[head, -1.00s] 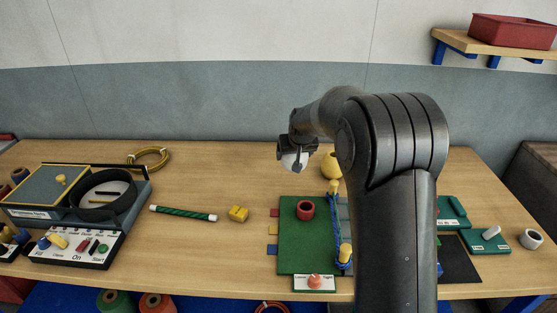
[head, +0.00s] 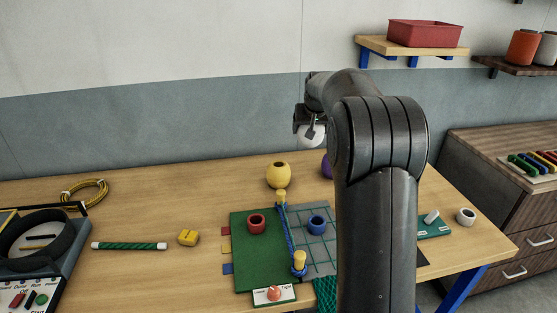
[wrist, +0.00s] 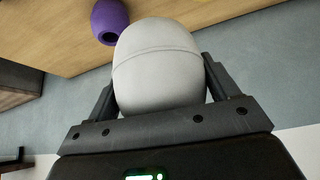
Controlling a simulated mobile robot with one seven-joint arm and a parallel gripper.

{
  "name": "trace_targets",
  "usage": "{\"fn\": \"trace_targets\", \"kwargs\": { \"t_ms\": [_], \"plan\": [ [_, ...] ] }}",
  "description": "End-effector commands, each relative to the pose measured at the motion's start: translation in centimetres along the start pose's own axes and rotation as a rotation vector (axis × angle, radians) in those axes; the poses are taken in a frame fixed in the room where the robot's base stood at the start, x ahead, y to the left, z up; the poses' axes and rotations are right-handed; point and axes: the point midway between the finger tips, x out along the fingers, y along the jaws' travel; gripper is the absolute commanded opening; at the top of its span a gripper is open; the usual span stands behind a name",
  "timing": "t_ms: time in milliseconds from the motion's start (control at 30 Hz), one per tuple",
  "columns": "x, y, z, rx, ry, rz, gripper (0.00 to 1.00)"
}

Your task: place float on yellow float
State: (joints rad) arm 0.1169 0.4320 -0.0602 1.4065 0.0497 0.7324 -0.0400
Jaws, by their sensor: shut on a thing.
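My gripper (head: 313,134) is shut on a white float (head: 309,137), held in the air above the back of the table. The white float fills the middle of the wrist view (wrist: 160,65), between the two fingers. The yellow float (head: 278,175) stands upright on the table behind the green board, with a dark hole in its top. It is below and to the left of my gripper in the head view, apart from the held float. The yellow float does not show in the wrist view.
A purple float (wrist: 109,20) stands on the table, partly hidden by my arm in the head view. The green board (head: 250,270) holds a red ring (head: 257,224); a blue ring (head: 317,225) sits on the grid beside it. Yellow posts with blue rope stand between.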

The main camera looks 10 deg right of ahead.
Motion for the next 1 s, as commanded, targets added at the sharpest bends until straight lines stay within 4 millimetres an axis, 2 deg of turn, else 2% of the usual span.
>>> {"fn": "trace_targets", "kwargs": {
  "t_ms": [300, 500, 667, 1000],
  "plan": [
    [5.1, -6.6, 0.0, -0.006, -0.001, -0.002, 0.54],
    [7.4, -9.5, -0.1, -0.003, 0.000, -0.002, 0.54],
    [8.1, -10.0, 0.0, -0.001, 0.000, 0.000, 0.54],
    [11.3, -10.0, 2.1, -0.001, 0.000, -0.001, 0.54]
  ]
}}
